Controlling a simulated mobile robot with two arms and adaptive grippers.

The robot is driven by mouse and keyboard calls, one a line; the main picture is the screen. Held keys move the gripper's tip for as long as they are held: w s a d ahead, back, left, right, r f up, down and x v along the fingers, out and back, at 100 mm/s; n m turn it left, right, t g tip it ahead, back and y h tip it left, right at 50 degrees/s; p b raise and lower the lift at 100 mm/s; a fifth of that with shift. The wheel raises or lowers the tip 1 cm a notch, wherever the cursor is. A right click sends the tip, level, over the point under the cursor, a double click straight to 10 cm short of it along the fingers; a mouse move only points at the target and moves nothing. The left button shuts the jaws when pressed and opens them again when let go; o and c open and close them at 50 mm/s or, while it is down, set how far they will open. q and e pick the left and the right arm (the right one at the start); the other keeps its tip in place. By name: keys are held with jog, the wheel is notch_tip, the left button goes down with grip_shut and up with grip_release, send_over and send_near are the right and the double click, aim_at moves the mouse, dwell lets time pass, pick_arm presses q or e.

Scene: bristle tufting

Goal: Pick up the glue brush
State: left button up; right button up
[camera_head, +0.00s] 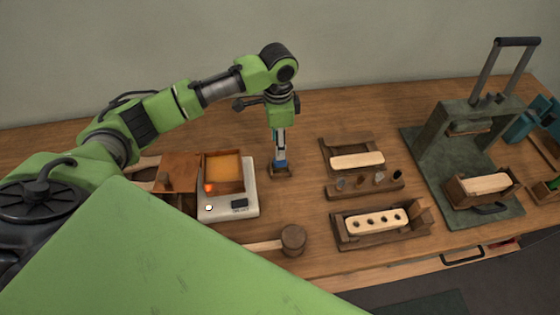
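My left gripper (280,150) points straight down over a small wooden stand (282,173) near the back middle of the table. A narrow upright piece with pale and blue parts shows at the fingers, just above the stand. It may be the glue brush, but it is too small and too covered by the gripper to be sure. I cannot tell whether the fingers are closed on it. My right gripper is not in view.
Left of the stand, a wooden box with amber content (224,168) sits on a white heater (246,203). A mallet (293,240) lies in front. Wooden trays with pale blocks (377,221) are to the right, then a dark green press (452,125).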

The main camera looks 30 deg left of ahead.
aim_at(280, 165)
pick_arm(q)
notch_tip(280, 165, down, 3)
jog(key=shift+w+f, duration=0.1)
jog(key=shift+w, duration=0.05)
jog(key=shift+f+p, duration=0.2)
jog(key=shift+p, duration=0.1)
jog(key=f, duration=0.1)
jog(key=f+p, duration=0.1)
jog(key=f, duration=0.1)
jog(key=shift+d+f, duration=0.2)
jog(key=shift+f, duration=0.6)
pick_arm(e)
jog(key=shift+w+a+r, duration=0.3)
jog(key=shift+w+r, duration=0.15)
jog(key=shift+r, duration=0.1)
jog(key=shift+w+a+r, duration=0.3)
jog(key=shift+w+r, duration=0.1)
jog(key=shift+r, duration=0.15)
pick_arm(q)
jog(key=c, duration=1.1)
grip_shut()
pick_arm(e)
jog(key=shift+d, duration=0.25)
